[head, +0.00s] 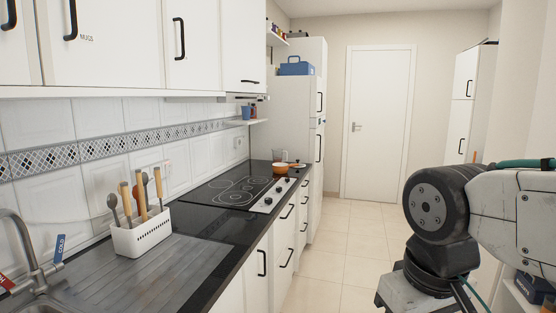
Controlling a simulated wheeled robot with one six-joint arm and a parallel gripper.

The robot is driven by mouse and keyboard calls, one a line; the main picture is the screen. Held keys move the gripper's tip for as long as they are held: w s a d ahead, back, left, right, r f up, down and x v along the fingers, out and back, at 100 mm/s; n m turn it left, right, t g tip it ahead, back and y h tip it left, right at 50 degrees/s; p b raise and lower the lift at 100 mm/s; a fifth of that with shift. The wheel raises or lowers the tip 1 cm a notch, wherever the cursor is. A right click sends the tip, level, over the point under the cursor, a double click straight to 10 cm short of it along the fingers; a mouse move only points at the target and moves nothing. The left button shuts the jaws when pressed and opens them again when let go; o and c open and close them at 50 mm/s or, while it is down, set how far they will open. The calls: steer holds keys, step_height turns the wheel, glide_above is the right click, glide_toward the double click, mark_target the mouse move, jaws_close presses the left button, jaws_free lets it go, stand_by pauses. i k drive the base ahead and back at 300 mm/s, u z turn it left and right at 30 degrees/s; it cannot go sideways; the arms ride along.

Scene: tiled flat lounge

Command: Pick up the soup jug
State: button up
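I cannot single out a soup jug with certainty. At the far end of the black counter, past the hob, stands a small clear or pale vessel (280,155) that may be a jug. It is too small and distant to tell its handle or contents. An orange bowl (280,168) sits just in front of it and hides its lower part. My arm shows at the right, over the floor and well apart from the counter. My gripper's fingers are not in view.
A black hob (235,188) lies before the vessels. A white utensil caddy (142,234) stands on the grey drainer by the sink tap (28,250). Wall cupboards (125,45) overhang the counter. The tiled floor (335,245) is clear towards the white door (378,120).

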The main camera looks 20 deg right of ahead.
mark_target(277, 153)
steer(key=z, duration=0.25)
steer(key=i, duration=0.55)
steer(key=z, duration=0.9)
steer(key=i, duration=1.95)
steer(key=z, duration=0.4)
steer(key=i, duration=2)
steer(key=u, duration=0.6)
steer(key=i, duration=1.2)
steer(key=u, duration=1.7)
steer(key=i, duration=0.9)
steer(key=u, duration=0.55)
